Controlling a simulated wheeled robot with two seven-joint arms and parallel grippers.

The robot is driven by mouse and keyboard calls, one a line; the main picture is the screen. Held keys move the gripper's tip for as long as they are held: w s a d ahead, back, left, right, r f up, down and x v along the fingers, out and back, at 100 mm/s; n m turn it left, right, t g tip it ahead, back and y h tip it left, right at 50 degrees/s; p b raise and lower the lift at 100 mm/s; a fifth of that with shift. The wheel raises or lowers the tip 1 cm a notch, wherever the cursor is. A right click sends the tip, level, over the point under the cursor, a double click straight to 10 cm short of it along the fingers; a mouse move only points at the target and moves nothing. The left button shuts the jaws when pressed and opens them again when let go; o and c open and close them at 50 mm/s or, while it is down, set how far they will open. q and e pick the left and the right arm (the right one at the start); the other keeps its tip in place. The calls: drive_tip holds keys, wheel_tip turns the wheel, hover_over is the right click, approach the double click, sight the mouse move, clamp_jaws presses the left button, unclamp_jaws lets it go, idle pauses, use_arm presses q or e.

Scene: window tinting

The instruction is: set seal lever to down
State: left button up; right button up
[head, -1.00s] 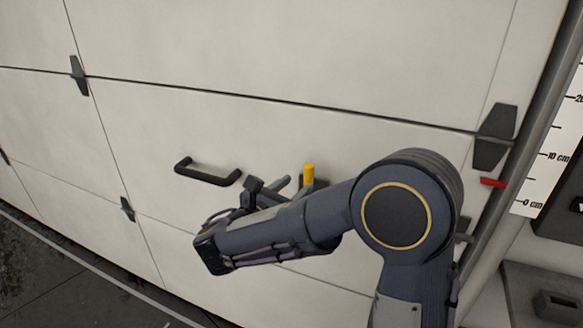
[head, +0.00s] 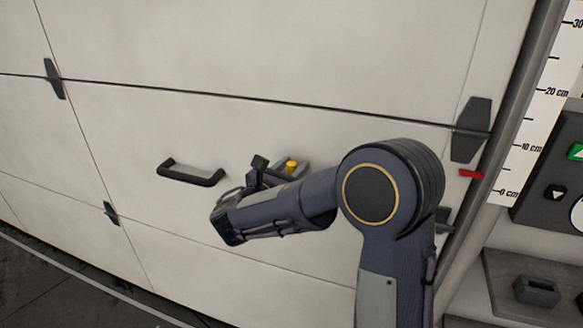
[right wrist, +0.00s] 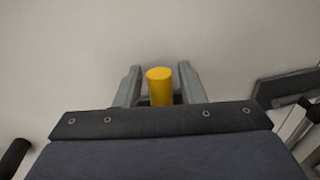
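The seal lever shows as a yellow grip (head: 291,167) on the pale sectional door (head: 330,125), right of the black handle. My right gripper (head: 275,172) is at the lever, partly hidden by its own wrist in the head view. In the right wrist view, the yellow grip (right wrist: 160,88) stands between the two grey fingers of the right gripper (right wrist: 160,68), with a small gap on each side. The fingers are open. The lever's base is hidden, and its exact angle is hard to tell. My left gripper is not in view.
A black pull handle (head: 190,174) is left of the lever. Dark hinges (head: 470,130) sit along the door seams. At the right are a red pointer (head: 471,174), a centimetre scale (head: 527,125), a control panel with buttons (head: 550,195) and a grey ledge (head: 500,275).

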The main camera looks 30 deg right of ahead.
clamp_jaws()
drive_tip(key=w+a+n+p, duration=0.1)
drive_tip(key=n+p, duration=0.1)
drive_tip(key=w+a+n+p, duration=0.1)
drive_tip(key=w+n+p, duration=0.1)
drive_tip(key=p, duration=0.1)
drive_tip(key=w+a+f+n+t+p, duration=0.1)
drive_tip(key=a+n+p, duration=0.1)
drive_tip(key=shift+w+f+h+p, duration=0.1)
drive_tip(key=shift+w+h+p, duration=0.2)
drive_tip(key=shift+p, duration=0.1)
drive_tip(key=w+a+f+n+t+p, duration=0.2)
drive_tip(key=f+n, duration=0.4)
drive_tip(key=n, duration=0.3)
drive_tip(key=shift+w+a+f+n+p, duration=0.35)
drive_tip(key=shift+w+a+p, duration=0.3)
drive_tip(key=shift+w+p, duration=0.2)
drive_tip(key=shift+f, duration=0.1)
drive_tip(key=shift+o, duration=0.9)
unclamp_jaws()
